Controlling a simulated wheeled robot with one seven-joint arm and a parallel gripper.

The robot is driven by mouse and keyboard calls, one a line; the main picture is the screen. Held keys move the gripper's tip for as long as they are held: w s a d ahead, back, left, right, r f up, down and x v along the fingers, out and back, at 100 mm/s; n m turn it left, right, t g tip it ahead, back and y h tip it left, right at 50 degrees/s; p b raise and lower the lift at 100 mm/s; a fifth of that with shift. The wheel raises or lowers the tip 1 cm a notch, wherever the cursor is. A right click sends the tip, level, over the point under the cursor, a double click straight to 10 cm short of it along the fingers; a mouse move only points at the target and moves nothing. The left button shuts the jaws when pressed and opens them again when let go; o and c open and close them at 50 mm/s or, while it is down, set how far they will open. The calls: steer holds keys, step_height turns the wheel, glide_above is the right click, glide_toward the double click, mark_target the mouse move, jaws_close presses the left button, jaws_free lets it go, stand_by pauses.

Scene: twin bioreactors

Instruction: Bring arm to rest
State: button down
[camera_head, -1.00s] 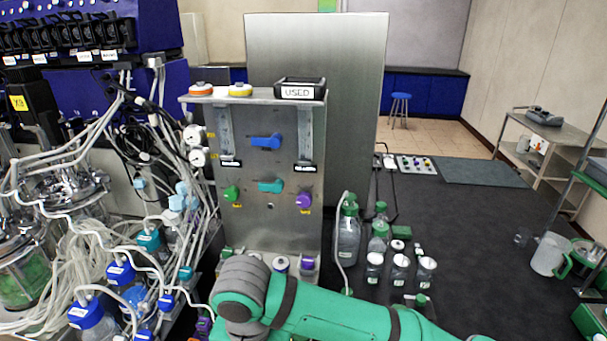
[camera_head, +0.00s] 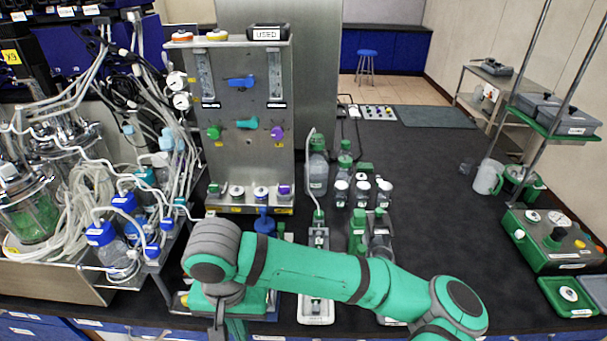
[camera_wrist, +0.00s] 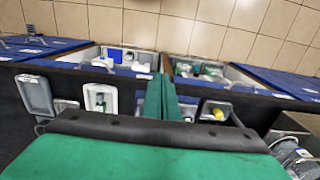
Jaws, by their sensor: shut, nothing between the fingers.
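My green arm reaches across the lower middle of the head view, with its wrist end bent downward above the front of the dark bench (camera_head: 440,240). My gripper shows in the wrist view (camera_wrist: 160,82), with its two green fingers together and nothing between them. In the head view the gripper is mostly cut off by the bottom edge. Its fingers point toward open drawers and a tiled floor in the wrist view.
A steel panel (camera_head: 240,130) with coloured valves stands behind the arm. Tubing and glass vessels (camera_head: 35,205) crowd the left. Bottles (camera_head: 318,170) stand behind the arm. A green rack (camera_head: 555,125) is at right. Open drawers (camera_wrist: 128,62) lie below. Bench space right of the bottles is clear.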

steer(key=a+n+y, duration=0.1)
steer(key=a+y, duration=0.3)
steer(key=a, duration=0.6)
steer(key=w+a+r+m+t+y, duration=0.1)
steer(key=w+a+r+t+y, duration=0.15)
steer(key=a+r+y, duration=0.3)
steer(key=w+a+r+t+y, duration=0.1)
steer(key=a+r+t+y, duration=0.2)
steer(key=a+r+y, duration=0.3)
steer(key=d+f+m+t+h, duration=0.8)
steer(key=d+f+t+h, duration=0.25)
steer(key=d+f, duration=0.65)
steer(key=s+d+f+n+h, duration=0.2)
steer(key=s+d+f+n, duration=0.2)
steer(key=s+d, duration=0.4)
steer(key=s+d+f+n+h, duration=0.3)
steer(key=s+d, duration=0.6)
steer(key=s, duration=0.7)
steer(key=shift+f+n+g, duration=0.3)
steer(key=shift+f+n, duration=0.4)
steer(key=shift+f, duration=0.05)
